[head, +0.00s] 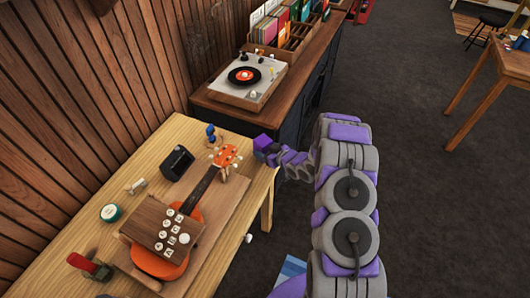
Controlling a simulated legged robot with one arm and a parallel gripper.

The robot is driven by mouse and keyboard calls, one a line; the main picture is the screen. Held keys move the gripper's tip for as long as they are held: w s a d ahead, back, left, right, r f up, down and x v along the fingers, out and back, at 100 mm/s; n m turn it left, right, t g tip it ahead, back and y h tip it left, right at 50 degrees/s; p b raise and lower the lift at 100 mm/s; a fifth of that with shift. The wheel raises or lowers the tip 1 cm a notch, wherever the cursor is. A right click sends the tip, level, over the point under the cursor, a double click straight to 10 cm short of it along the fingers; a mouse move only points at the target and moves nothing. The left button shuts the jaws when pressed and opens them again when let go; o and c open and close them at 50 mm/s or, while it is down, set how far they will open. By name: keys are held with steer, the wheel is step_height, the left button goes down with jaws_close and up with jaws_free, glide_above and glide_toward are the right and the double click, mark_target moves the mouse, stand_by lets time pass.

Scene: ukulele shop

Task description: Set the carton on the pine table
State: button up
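The light wood table (176,136), which looks like pine, stands at the left against the plank wall. My gripper (262,146), at the end of my grey and purple arm, is over or beside its right edge, near the ukulele's orange headstock. Its fingers are too small and turned away to show whether they are open or hold anything. I see no clear carton. A blue and white object (291,268) shows partly at the bottom, beside my arm; I cannot tell what it is.
An orange ukulele (187,216) lies on a wooden board on the table, with a wooden block (161,227) across it. A black box (176,163), a green-lidded tin (111,212) and a red-handled tool (90,266) are around it. A turntable (247,79) sits on the cabinet behind.

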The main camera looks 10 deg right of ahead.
steer(key=shift+f, duration=0.5)
steer(key=shift+r, duration=0.1)
steer(key=o, duration=0.9)
steer(key=shift+d, duration=0.2)
steer(key=o, duration=0.3)
steer(key=shift+a, duration=0.1)
